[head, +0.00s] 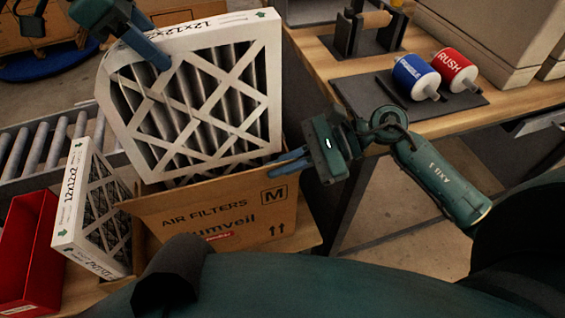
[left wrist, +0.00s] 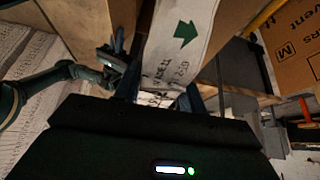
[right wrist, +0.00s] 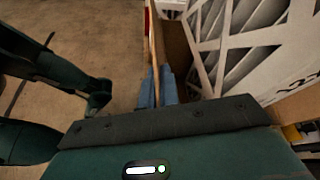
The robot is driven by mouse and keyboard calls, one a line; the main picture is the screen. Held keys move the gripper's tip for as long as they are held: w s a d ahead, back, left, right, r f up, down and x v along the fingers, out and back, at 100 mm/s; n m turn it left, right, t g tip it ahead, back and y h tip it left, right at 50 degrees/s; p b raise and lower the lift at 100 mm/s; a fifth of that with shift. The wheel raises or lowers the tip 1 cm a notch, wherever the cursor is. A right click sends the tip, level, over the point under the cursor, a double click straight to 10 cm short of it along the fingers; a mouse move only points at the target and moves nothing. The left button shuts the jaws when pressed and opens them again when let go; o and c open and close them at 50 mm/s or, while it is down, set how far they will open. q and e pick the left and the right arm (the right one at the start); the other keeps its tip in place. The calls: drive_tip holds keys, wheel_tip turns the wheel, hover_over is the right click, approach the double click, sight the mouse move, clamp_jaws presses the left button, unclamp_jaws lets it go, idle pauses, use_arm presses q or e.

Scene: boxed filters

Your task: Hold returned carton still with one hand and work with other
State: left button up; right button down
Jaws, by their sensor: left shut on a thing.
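The open cardboard carton marked AIR FILTERS (head: 185,215) sits in the lower middle of the head view. A large white-framed pleated filter (head: 262,95) stands tilted at its opening, its lower edge hidden behind the carton's front wall. My left gripper (head: 147,45) is shut on the filter's top frame; the left wrist view shows the white frame (left wrist: 180,55) between the fingers. My right gripper (head: 290,160) is at the carton's right upper edge. In the right wrist view its close-set fingers (right wrist: 157,88) straddle the thin carton wall (right wrist: 155,45).
A thinner filter (head: 72,195) leans left of the carton, beside a red bin (head: 28,250). A roller conveyor (head: 40,145) runs behind. A wooden bench (head: 480,115) at right holds a blue roll (head: 412,75) and a red roll (head: 455,70) on a dark mat.

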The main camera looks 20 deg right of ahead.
drive_tip(key=c, duration=2.1)
unclamp_jaws()
drive_tip(key=o, duration=0.5)
drive_tip(key=shift+o, duration=0.2)
drive_tip(key=shift+d, duration=0.15)
drive_tip(key=v, duration=1.1)
drive_tip(key=shift+s+d+r, duration=0.15)
drive_tip(key=shift+d+r, duration=0.05)
drive_tip(key=shift+d, duration=0.15)
